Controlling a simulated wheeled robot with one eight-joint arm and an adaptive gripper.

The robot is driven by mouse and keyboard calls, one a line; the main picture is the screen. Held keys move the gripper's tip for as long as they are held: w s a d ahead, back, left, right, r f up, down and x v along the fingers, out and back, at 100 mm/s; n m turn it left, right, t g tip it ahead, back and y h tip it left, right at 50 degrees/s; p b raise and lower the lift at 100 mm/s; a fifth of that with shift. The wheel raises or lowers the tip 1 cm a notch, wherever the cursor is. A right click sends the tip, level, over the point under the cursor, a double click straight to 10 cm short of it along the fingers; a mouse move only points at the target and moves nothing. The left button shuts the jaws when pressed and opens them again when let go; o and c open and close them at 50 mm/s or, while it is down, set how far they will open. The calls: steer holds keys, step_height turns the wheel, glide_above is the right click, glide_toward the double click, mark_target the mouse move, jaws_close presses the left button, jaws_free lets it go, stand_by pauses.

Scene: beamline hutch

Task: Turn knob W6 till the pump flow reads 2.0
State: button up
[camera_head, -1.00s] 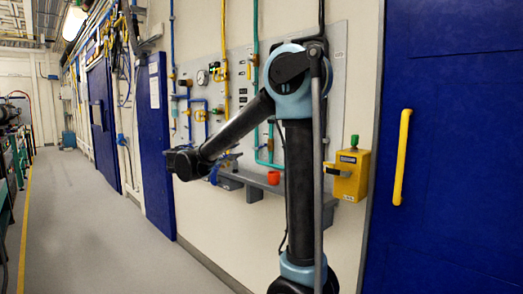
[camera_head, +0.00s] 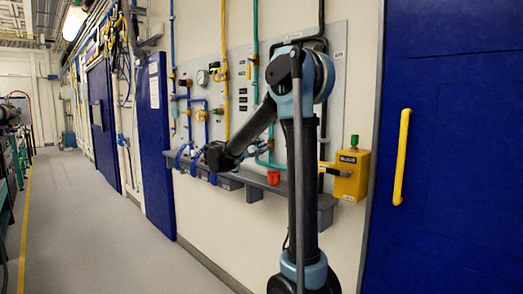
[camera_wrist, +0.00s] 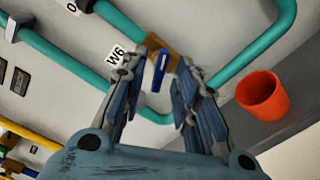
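Knob W6 shows in the wrist view as a blue lever handle (camera_wrist: 160,70) on a brass body set in a teal pipe (camera_wrist: 60,58). A white label marked W6 (camera_wrist: 116,56) is beside it, to the left. My gripper (camera_wrist: 158,80) is open, with one finger on each side of the blue handle in the picture. I cannot tell whether either finger touches it. In the head view my arm reaches toward the wall panel (camera_head: 333,85), and the knob is not clearly visible there. I find no legible pump flow reading.
A red cup (camera_wrist: 263,95) is close to the right of my gripper; in the head view it is at the grey shelf (camera_head: 232,182). A yellow box (camera_head: 351,180) with a green top is on the wall to the right. The floor (camera_head: 110,220) at left is clear.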

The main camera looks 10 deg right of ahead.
steer(key=shift+x, duration=1.15)
jaws_close()
steer(key=shift+s+m, duration=0.1)
steer(key=shift+m, duration=1.4)
jaws_free()
